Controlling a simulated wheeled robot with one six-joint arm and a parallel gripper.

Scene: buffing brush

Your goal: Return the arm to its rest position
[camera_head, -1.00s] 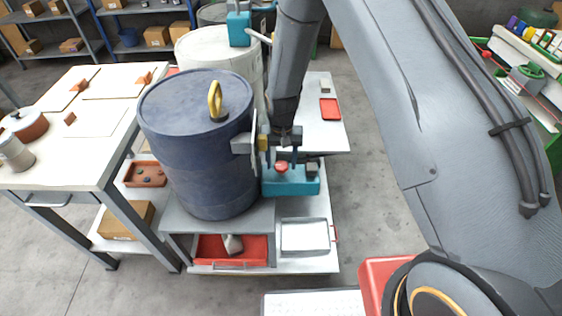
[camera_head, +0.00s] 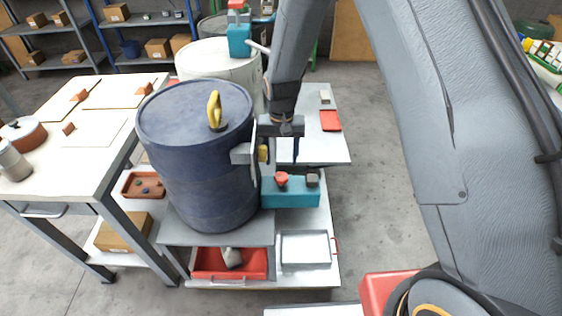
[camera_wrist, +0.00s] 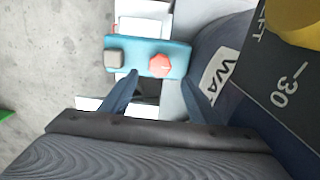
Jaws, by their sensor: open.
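My gripper (camera_head: 285,150) is open and empty, hanging beside the right side of the dark blue drum (camera_head: 190,150). Its fingers also show in the wrist view (camera_wrist: 155,100), spread apart with nothing between them. Just below and in front of it is a teal box (camera_head: 291,193) with a red button (camera_head: 281,179) and a grey knob (camera_head: 312,180). The teal box also shows in the wrist view (camera_wrist: 148,49), beyond the fingertips. My gripper looks apart from the box. My arm reaches in from the upper right.
The drum, with a yellow handle (camera_head: 214,109), stands close left on a grey stand (camera_head: 215,232). A white drum (camera_head: 215,62) with a teal device (camera_head: 239,40) is behind. A metal tray (camera_head: 305,248) lies below. A workbench (camera_head: 60,165) stands left. Floor to the right is free.

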